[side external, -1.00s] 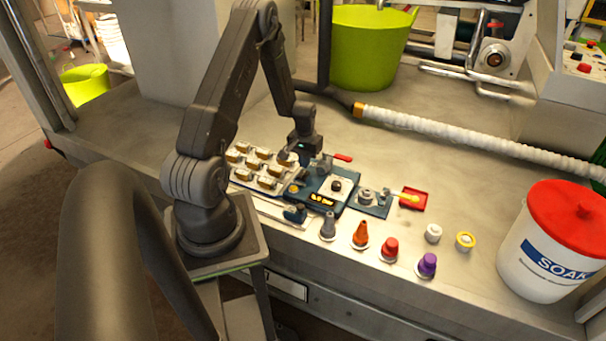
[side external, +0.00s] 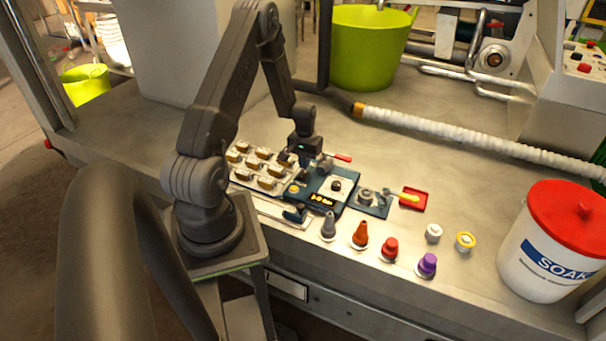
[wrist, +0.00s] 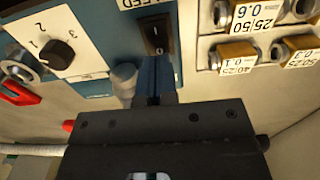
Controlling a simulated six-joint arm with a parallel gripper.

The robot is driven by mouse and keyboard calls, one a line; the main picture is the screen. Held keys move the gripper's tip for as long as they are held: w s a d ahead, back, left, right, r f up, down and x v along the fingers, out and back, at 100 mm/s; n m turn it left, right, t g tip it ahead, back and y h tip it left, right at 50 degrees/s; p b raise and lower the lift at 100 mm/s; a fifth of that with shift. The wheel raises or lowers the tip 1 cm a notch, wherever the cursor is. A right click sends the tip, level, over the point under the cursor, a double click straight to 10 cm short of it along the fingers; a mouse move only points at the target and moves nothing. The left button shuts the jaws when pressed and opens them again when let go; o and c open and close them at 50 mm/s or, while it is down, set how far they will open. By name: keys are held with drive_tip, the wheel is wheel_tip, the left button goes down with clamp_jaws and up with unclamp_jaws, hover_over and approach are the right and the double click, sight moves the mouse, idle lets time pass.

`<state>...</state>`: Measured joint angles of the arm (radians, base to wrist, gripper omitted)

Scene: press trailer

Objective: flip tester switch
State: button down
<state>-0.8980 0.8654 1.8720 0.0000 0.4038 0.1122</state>
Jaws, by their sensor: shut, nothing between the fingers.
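The blue tester (side external: 318,188) lies on the bench in front of my arm, and it also shows in the wrist view (wrist: 105,45). Its black rocker switch (wrist: 155,35) is marked with 0 and 1 and sits at the panel's edge. My gripper (wrist: 155,72) is shut and empty, with its fingertips just below the switch in the wrist picture; I cannot tell whether they touch it. In the side view, my gripper (side external: 304,160) is over the tester's far left end, and the switch is too small or hidden to make out.
A tray of labelled parts (side external: 262,169) lies just left of the tester. A black dial (wrist: 57,55) sits on its white panel. A grey nozzle (side external: 328,227), orange cone (side external: 360,235) and several coloured caps stand in front. A red tray (side external: 413,199) is at right.

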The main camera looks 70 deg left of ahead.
drive_tip(key=shift+f, duration=1.05)
idle(0.4)
drive_tip(key=shift+r, duration=3.5)
drive_tip(key=w+d+r+m+t+y, duration=0.1)
drive_tip(key=w+d+r+m, duration=0.1)
drive_tip(key=d+r, duration=0.75)
drive_tip(key=w+d+r+m+t, duration=0.1)
drive_tip(key=w+d+r+m, duration=0.1)
drive_tip(key=d+r, duration=0.7)
drive_tip(key=s+d+r+m+t, duration=0.1)
drive_tip(key=s+d+r+m, duration=0.1)
drive_tip(key=s+d+r, duration=0.3)
drive_tip(key=s+d+r+m+t+h, duration=0.1)
drive_tip(key=s+d+r+m+t, duration=0.1)
drive_tip(key=s+d+r, duration=0.3)
drive_tip(key=s+d+m, duration=0.1)
drive_tip(key=s+d, duration=0.2)
drive_tip(key=d, duration=0.2)
drive_tip(key=shift+s+d+r+t, duration=0.15)
drive_tip(key=shift+d+r+t, duration=0.15)
drive_tip(key=shift+d+r, duration=0.05)
